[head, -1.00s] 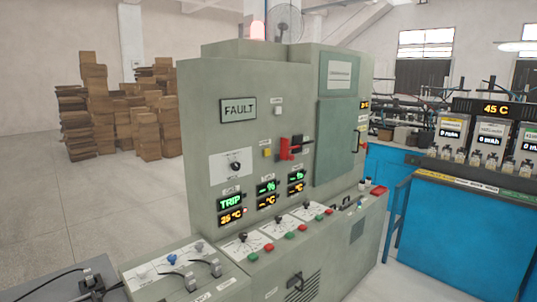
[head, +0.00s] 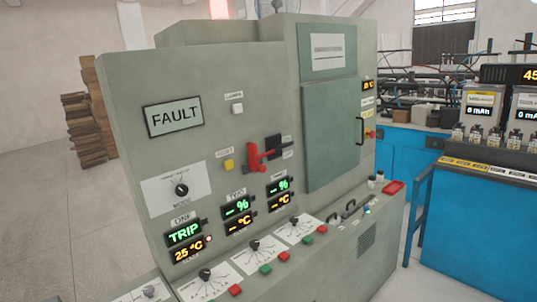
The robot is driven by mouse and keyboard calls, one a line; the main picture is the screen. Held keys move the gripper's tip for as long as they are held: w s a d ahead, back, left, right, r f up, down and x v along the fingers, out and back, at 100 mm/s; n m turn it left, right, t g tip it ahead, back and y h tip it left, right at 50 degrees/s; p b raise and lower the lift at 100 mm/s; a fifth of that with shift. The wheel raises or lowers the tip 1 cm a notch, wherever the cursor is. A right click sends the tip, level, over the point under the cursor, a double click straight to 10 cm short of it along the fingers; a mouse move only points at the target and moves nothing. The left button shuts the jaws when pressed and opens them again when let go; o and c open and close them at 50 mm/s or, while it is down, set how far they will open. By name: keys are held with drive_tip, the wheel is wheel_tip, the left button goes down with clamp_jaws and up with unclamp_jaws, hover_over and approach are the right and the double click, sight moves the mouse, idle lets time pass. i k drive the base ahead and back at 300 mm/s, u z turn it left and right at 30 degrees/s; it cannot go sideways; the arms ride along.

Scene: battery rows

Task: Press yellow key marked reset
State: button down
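A small yellow key (head: 228,165) sits on the upright face of the grey-green control cabinet (head: 130,110). A small label is just above it, too small to read with certainty. The key is below a white button (head: 237,109) and left of a red lever switch (head: 256,158). Nothing covers the key. My gripper is not in view.
A FAULT panel (head: 174,117), a rotary knob (head: 181,190) and lit displays (head: 184,233) reading TRIP and 25 °C surround the key. A sloping desk with knobs and red and green buttons juts out below.

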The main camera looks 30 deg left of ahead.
sight(228, 164)
drive_tip(key=u, duration=0.3)
drive_tip(key=i, duration=1.25)
drive_tip(key=u, duration=0.7)
